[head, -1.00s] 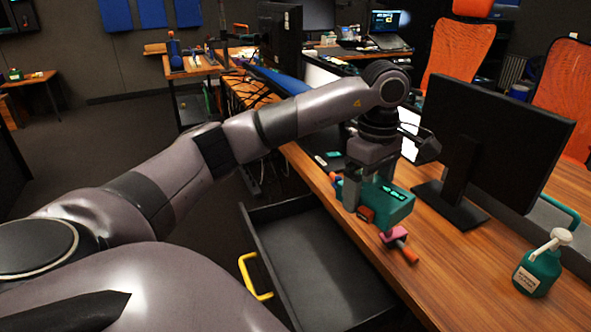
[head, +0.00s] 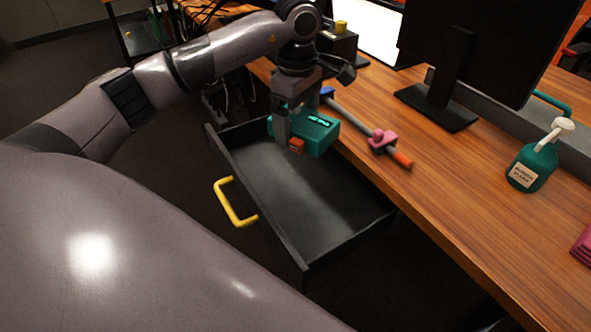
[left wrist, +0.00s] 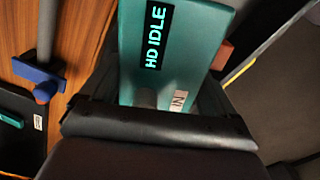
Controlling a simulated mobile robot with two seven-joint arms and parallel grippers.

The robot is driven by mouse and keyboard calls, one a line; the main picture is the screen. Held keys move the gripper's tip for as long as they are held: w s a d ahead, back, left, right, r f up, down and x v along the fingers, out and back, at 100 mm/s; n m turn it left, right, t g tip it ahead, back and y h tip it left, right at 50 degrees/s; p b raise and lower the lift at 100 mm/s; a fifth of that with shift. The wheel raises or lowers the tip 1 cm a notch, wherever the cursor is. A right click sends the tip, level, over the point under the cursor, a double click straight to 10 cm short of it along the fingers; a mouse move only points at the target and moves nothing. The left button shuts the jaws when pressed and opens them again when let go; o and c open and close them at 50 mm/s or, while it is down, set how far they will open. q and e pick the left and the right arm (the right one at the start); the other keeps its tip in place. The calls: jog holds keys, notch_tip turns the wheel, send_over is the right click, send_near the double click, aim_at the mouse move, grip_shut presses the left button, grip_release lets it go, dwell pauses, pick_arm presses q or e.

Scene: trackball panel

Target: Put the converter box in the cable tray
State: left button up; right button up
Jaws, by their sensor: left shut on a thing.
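The converter box (head: 318,141) is a teal block with a lit display and an orange part on one side. My left gripper (head: 288,135) is shut on it and holds it above the far end of an open black drawer (head: 330,222), near the desk edge. In the left wrist view the box (left wrist: 190,50) fills the middle, its display reading "HD IDLE". No thing is plainly marked as the cable tray; a grey ledge (head: 490,116) runs along the desk's back. My right gripper is out of view.
A rod with a pink clamp (head: 382,141) and orange end lies along the wooden desk (head: 450,170). A monitor (head: 455,60) and a green spray bottle (head: 533,165) stand behind and right. The drawer has a yellow handle (head: 234,203) and looks empty.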

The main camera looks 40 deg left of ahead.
pick_arm(q)
jog(key=b, duration=0.1)
send_over(296, 178)
notch_tip(296, 178, down, 9)
jog(key=shift+w+r, duration=0.1)
jog(key=shift+r, duration=0.05)
notch_tip(296, 178, down, 4)
jog(key=shift+r+b, duration=0.1)
jog(key=shift+b, duration=0.4)
jog(key=shift+f, duration=0.35)
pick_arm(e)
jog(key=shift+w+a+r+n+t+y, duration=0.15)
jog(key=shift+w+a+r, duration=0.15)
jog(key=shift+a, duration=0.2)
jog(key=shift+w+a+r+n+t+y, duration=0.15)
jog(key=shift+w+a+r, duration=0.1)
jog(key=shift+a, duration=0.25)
pick_arm(q)
jog(key=shift+f, duration=0.1)
jog(key=o, duration=1)
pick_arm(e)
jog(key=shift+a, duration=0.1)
